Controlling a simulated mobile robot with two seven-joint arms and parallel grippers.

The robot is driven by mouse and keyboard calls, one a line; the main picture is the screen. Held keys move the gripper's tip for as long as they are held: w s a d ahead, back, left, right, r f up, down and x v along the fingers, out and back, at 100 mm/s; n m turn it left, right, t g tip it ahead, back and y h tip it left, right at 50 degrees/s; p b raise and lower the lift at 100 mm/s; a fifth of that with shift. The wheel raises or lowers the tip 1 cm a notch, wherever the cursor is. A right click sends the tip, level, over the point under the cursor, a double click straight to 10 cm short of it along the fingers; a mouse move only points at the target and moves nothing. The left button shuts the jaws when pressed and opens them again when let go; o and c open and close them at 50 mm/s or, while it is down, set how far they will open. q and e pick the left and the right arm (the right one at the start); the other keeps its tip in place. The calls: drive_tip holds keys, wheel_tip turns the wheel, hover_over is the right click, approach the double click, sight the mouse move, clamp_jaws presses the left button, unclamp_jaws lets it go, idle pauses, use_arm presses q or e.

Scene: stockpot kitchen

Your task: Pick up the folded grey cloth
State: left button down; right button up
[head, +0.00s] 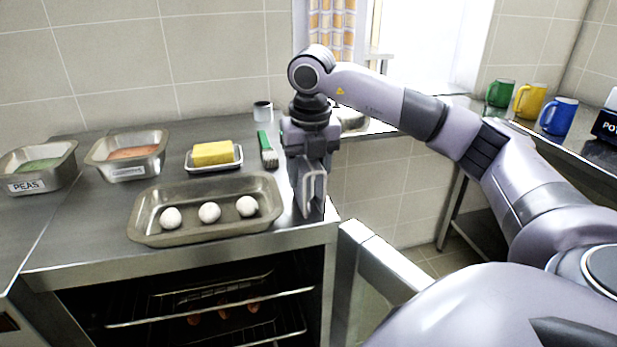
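I cannot make out a folded grey cloth in the head view. The counter just behind my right gripper is hidden. My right gripper (314,212) points down at the front right corner of the steel counter (110,205), right of the baking tray. Its pale fingers show nearly edge-on, so I cannot tell how far apart they are or whether anything is between them. My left gripper is not in view.
A baking tray (155,232) holds three white balls. Behind it are a butter dish (215,166), a green-handled brush (267,150), a cup (263,111) and two food pans (125,172) (38,184). The oven door (385,262) stands open below. Mugs (530,100) stand right.

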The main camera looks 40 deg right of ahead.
drive_tip(key=shift+r, duration=0.15)
drive_tip(key=shift+r+p, duration=3.55)
drive_tip(key=shift+r, duration=6.6)
